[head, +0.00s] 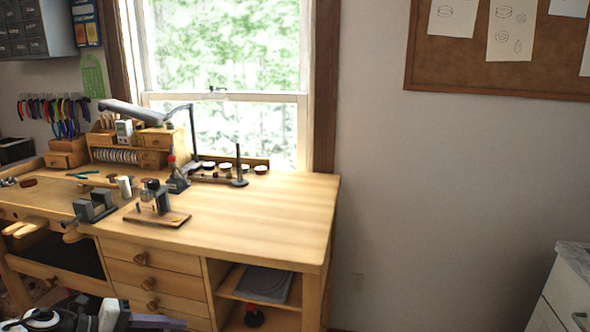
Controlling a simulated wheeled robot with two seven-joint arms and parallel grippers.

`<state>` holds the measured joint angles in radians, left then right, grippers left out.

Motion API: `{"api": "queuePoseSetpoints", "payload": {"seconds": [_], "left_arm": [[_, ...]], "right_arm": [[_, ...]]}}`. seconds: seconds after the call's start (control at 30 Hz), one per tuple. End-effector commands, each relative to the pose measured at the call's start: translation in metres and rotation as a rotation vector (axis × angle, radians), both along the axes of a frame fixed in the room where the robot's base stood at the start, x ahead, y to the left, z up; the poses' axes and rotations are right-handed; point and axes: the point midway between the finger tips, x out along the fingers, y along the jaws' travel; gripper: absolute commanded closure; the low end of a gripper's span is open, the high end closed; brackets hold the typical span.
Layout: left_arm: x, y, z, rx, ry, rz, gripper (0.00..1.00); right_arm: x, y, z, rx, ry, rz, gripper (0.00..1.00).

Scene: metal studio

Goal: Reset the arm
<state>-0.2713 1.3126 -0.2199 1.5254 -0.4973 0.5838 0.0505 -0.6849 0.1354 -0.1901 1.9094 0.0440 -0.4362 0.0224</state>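Part of my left arm comes in at the bottom left corner, low in front of the bench. My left gripper (150,322) appears to be at its right end, cut off by the lower edge, and I cannot see whether its fingers are apart or closed. No object shows clearly in it. My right arm and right gripper are not in view. The wooden workbench (270,195) stands beyond my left arm, under the window.
On the bench are a small vise (95,207), a tool on a wooden base (155,207), a lamp (150,112) and a wooden organizer (130,152). The right part of its top is clear. A white cabinet (568,295) stands at the lower right, with open space between.

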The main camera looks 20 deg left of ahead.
Motion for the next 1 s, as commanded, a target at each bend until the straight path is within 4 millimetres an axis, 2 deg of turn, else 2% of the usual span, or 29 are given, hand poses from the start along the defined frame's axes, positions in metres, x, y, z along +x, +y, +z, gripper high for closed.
{"api": "queuePoseSetpoints", "payload": {"seconds": [0.03, 0.17, 0.27, 0.4, 0.5, 0.6, 0.73, 0.83, 1.0], "left_arm": [[-0.007, -0.025, -0.023, -0.110, 0.012, 0.083, 0.62], [-0.023, -0.072, -0.069, -0.345, 0.072, 0.332, 0.62], [-0.043, -0.105, -0.102, -0.510, 0.158, 0.536, 0.62], [-0.082, -0.153, -0.144, -0.715, 0.331, 0.826, 0.62], [-0.113, -0.188, -0.166, -0.834, 0.474, 1.011, 0.62], [-0.140, -0.220, -0.179, -0.921, 0.605, 1.152, 0.62], [-0.162, -0.248, -0.187, -0.988, 0.723, 1.259, 0.62], [-0.169, -0.257, -0.188, -1.009, 0.764, 1.292, 0.62], [-0.171, -0.259, -0.189, -1.011, 0.773, 1.299, 0.62]], "right_arm": [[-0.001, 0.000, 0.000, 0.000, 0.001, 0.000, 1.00], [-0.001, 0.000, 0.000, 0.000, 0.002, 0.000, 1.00], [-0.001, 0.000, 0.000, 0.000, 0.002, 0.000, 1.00], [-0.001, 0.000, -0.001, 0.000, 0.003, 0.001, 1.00], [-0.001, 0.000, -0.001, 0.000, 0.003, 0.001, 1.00], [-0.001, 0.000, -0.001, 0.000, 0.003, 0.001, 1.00], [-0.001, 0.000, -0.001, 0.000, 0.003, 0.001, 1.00], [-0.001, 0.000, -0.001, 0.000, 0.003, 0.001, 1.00], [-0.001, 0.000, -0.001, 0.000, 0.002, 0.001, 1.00]]}}
